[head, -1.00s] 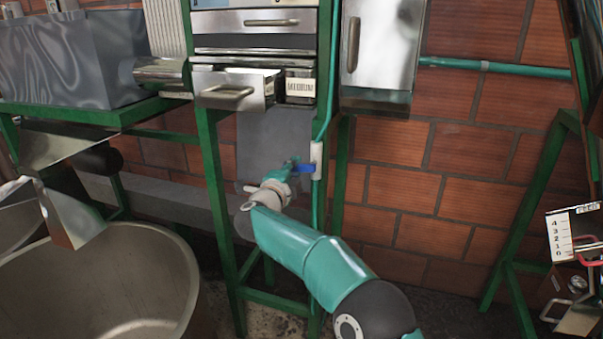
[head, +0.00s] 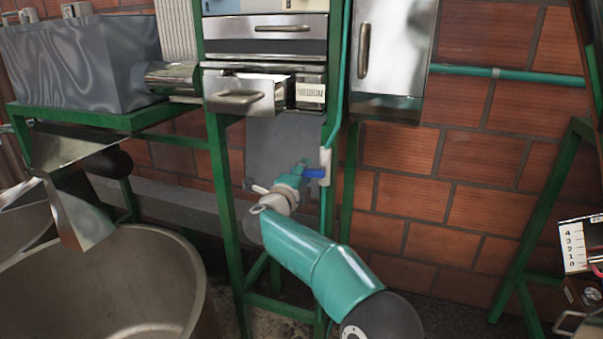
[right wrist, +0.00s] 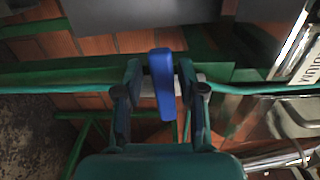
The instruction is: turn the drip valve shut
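The drip valve has a blue lever (head: 314,173) on a pale valve body (head: 325,165), set in a thin green upright pipe on the green frame. In the right wrist view the blue lever (right wrist: 163,85) lies across the pipe. My right gripper (head: 301,170) is at the lever in the head view. In the right wrist view its fingers (right wrist: 160,78) stand on either side of the lever, open, with narrow gaps visible. The valve body is partly hidden behind the lever and fingers there. My left gripper is not in view.
A metal drawer unit (head: 240,95) juts out above my right gripper, with a steel box (head: 393,45) to its right. Green frame legs (head: 222,200) stand close by. A large round tub (head: 110,290) is at lower left. A brick wall (head: 440,200) is behind.

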